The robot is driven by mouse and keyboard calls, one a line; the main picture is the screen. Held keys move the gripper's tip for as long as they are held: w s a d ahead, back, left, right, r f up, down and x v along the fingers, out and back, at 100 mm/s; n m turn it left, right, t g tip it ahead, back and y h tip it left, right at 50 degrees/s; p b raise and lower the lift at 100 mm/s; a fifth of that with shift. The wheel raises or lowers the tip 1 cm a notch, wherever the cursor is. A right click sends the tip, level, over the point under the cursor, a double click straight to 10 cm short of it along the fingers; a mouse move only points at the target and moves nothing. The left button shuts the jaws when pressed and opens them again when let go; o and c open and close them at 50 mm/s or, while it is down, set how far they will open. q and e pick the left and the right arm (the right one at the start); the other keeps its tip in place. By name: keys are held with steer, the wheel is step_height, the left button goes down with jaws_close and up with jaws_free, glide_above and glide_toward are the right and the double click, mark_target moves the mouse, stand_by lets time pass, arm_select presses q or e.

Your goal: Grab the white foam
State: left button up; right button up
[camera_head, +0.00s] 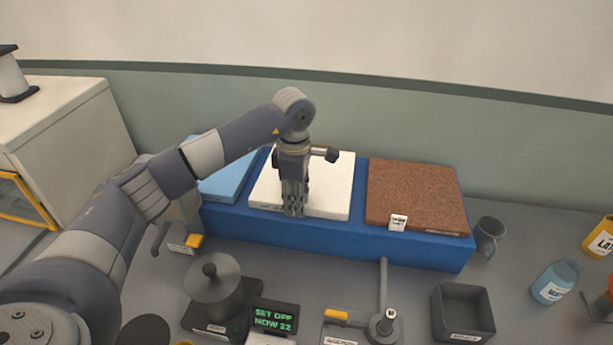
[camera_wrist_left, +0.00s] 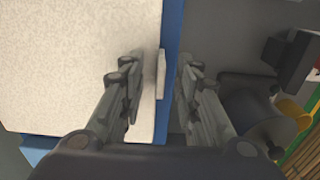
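The white foam (camera_head: 330,185) is a flat pale slab lying in the middle of a long blue stand (camera_head: 350,238), between a light blue slab (camera_head: 225,180) and a brown slab (camera_head: 415,195). My left gripper (camera_head: 293,212) points down at the foam's front edge and hides part of it. In the left wrist view the fingers (camera_wrist_left: 165,80) are apart, one over the white foam (camera_wrist_left: 70,60) and one beyond the blue stand's edge (camera_wrist_left: 172,40). A small white tag (camera_wrist_left: 161,75) shows between them. Contact with the foam cannot be told. My right gripper is not in view.
In front of the stand are a grey lidded pot (camera_head: 213,285), a small green-text display (camera_head: 273,318), a lever device (camera_head: 383,315) and a dark square tray (camera_head: 462,310). A mug (camera_head: 489,235) and bottle (camera_head: 555,281) stand at right. A cabinet (camera_head: 60,140) is at left.

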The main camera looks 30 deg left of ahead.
arm_select(q)
jaws_close()
steer(key=shift+r, duration=0.1)
